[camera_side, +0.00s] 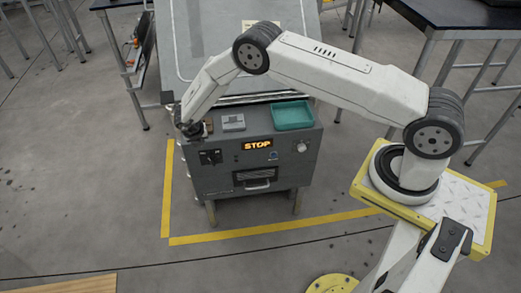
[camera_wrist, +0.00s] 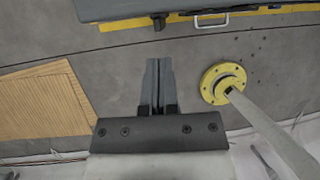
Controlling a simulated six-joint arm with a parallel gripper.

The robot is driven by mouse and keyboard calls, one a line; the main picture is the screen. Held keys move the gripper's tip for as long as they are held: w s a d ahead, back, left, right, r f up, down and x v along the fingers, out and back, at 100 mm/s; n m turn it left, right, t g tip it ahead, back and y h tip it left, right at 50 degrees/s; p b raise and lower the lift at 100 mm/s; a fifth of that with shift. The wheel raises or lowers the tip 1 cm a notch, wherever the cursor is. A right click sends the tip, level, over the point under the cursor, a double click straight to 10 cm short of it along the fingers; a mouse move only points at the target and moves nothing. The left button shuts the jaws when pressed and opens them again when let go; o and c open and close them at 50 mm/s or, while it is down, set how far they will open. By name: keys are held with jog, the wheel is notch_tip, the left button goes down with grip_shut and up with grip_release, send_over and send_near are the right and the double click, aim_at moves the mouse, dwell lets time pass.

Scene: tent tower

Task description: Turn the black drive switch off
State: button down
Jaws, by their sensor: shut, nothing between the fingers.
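The black drive switch (camera_side: 210,157) is on the left of the front panel of a grey cabinet (camera_side: 235,180). The cabinet's display (camera_side: 258,145) reads STOP in orange. My gripper (camera_side: 190,131) is at the cabinet's upper left front corner, above and left of the switch. Its fingers are small and dark there. In the wrist view my gripper (camera_wrist: 157,62) is shut and empty. A small dark part (camera_wrist: 159,22) juts from the cabinet edge just ahead of the fingertips, with a gap between; I cannot tell for sure that it is the switch. The switch's exact position is too small to read.
A teal tray (camera_side: 292,115) and a light grey box (camera_side: 233,122) sit on the cabinet top. A round knob (camera_side: 301,147) is on the panel's right, a handle (camera_side: 260,184) lower down. Yellow floor tape (camera_side: 250,231) runs around the cabinet. The floor in front is clear.

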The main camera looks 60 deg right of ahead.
jog(key=d+r+n+t, duration=0.6)
jog(key=d+n, duration=0.4)
jog(key=n, duration=0.9)
jog(key=s+a+f+n+g+y, duration=0.1)
jog(key=s+f+n+y, duration=0.3)
jog(key=n, duration=1.3)
jog(key=shift+s+a+f+n+g+y, duration=0.35)
jog(key=shift+s+a+f, duration=0.25)
jog(key=shift+s+f, duration=1.55)
